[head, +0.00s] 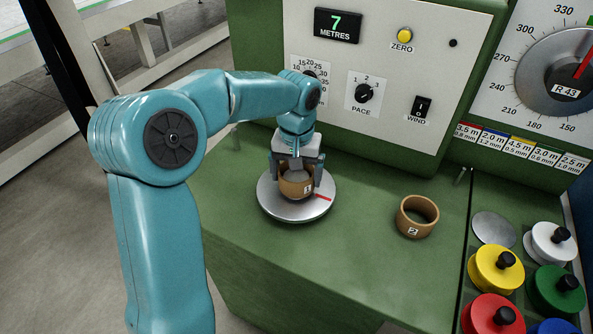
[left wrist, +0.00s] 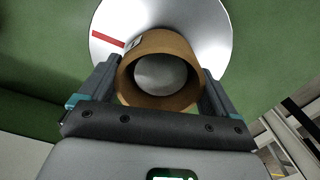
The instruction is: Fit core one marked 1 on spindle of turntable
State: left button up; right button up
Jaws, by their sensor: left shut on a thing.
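Core one (head: 291,190), a brown ring with a white label marked 1, is at the turntable (head: 283,212), a silver disc with a red mark. My left gripper (head: 298,180) points down and is shut on the core, one finger on each side. In the left wrist view the core (left wrist: 129,84) sits between the fingers (left wrist: 160,88), with the disc (left wrist: 213,40) behind it. Rounded grey metal, apparently the spindle (left wrist: 160,73), shows through its bore. I cannot tell whether the core touches the disc. My right gripper is not in view.
A second brown core (head: 404,224) marked 2 stands on the green bench (head: 370,270) to the right. A control panel (head: 400,60) with a dial, knob and switch rises behind. Several coloured spools (head: 496,270) stand at the far right. Bench in front of the turntable is clear.

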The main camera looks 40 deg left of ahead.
pick_arm(q)
jog(key=shift+f+b, duration=0.4)
jog(key=shift+f, duration=0.2)
jog(key=o, duration=0.7)
jog(key=shift+o, duration=0.2)
jog(key=shift+r, duration=0.2)
notch_tip(320, 180, up, 16)
jog(key=p, duration=0.2)
jog(key=shift+s, duration=0.15)
